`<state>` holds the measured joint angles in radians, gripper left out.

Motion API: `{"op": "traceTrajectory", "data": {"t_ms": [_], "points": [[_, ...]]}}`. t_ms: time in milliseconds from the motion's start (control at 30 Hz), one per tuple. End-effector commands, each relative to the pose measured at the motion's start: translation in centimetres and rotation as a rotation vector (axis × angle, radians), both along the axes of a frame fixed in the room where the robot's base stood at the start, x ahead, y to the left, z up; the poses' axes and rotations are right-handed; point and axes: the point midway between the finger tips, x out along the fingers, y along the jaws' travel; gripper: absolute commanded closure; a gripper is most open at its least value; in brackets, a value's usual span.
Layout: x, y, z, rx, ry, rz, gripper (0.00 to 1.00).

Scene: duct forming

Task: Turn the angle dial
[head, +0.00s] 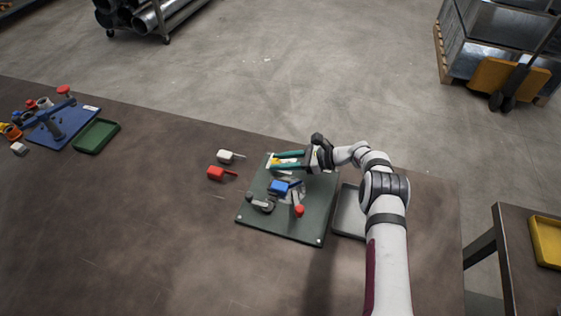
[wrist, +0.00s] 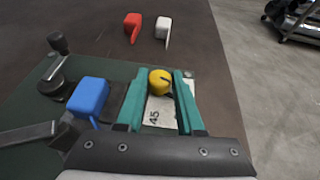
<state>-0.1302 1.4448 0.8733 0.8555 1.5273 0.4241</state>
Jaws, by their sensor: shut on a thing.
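The angle dial is a yellow round knob (wrist: 160,82) with a dark pointer mark, beside a white scale plate (wrist: 158,114) reading 45. It also shows as a small yellow spot in the head view (head: 287,161), at the back of a green fixture board (head: 270,226). My gripper (head: 273,160) has two teal fingers reaching in from the right, one on each side of the dial. In the wrist view the fingers are closed about the knob, and the rest of the scale is partly hidden by them.
A blue block (wrist: 88,97) sits close beside the fingers, with a crank handle (wrist: 60,58) beyond it. A red-knobbed lever (head: 299,210) stands on the board. Red (head: 216,173) and white (head: 226,156) pieces lie to the left. A grey tray (head: 349,212) is at right.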

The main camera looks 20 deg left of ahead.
Motion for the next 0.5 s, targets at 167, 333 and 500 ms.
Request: {"op": "traceTrajectory", "data": {"t_ms": [167,333,500], "points": [[0.05,-0.02,0.09,-0.003,-0.001,0.047,1.00],[0.06,-0.06,0.12,-0.003,-0.001,0.049,1.00],[0.06,-0.09,0.11,-0.003,0.000,0.048,0.53]]}}
